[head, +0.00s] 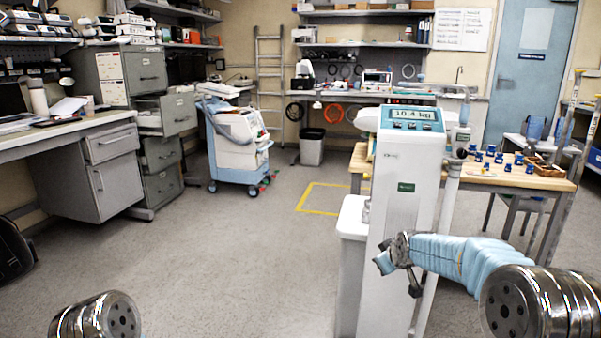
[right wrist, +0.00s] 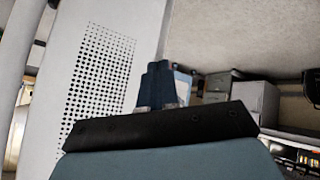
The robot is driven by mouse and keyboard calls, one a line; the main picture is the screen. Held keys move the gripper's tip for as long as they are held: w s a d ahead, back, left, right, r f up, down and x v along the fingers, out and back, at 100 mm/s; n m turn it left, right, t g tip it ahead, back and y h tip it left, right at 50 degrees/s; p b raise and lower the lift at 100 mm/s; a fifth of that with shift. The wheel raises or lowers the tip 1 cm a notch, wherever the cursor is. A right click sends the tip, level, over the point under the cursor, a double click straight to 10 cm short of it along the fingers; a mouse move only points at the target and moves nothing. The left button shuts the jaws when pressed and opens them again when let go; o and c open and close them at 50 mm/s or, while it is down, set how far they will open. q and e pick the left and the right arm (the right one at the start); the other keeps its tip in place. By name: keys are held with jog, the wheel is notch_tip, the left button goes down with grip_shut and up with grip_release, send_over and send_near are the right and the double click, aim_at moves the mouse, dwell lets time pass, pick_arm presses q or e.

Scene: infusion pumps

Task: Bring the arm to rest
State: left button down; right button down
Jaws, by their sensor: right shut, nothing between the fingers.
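My right gripper (right wrist: 158,88) shows in the right wrist view as two dark blue fingers pressed together with nothing between them. Behind them is a pale panel with a grid of dark holes (right wrist: 98,85); I cannot tell the exact gap to it. In the head view my right arm (head: 465,258) comes in from the lower right. Its blue-covered part reaches across the front of a tall white column unit (head: 408,190). I cannot make out the fingertips there. My left arm (head: 100,318) shows only as a metal joint at the bottom left; its gripper is out of frame.
A wooden table (head: 475,176) with several small blue items stands behind the white column with its lit display (head: 411,113). A wheeled white and blue cart (head: 237,143) stands farther back. A counter and grey cabinets (head: 90,185) line the left. The middle floor is clear.

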jog(key=s+a+f+m+g, duration=0.1)
jog(key=s+a+f+g, duration=0.1)
jog(key=s+f, duration=0.5)
jog(key=s+a+f+m+g+y, duration=0.15)
jog(key=s+f, duration=0.25)
jog(key=f, duration=0.6)
jog(key=s+a+f+m+g, duration=0.1)
jog(key=s+a+f, duration=0.1)
jog(key=s+f, duration=0.5)
jog(key=s+a+f+m+g, duration=0.1)
jog(key=s+a+f, duration=0.1)
jog(key=s, duration=0.5)
jog(key=s+a+f+m+g+y, duration=0.1)
jog(key=s+a+f+m, duration=0.1)
jog(key=s+f, duration=0.2)
jog(key=s+a+f+m+g+y, duration=0.1)
jog(key=s+f, duration=0.3)
jog(key=s, duration=0.7)
jog(key=shift+a+g, duration=0.45)
jog(key=shift+a, duration=0.25)
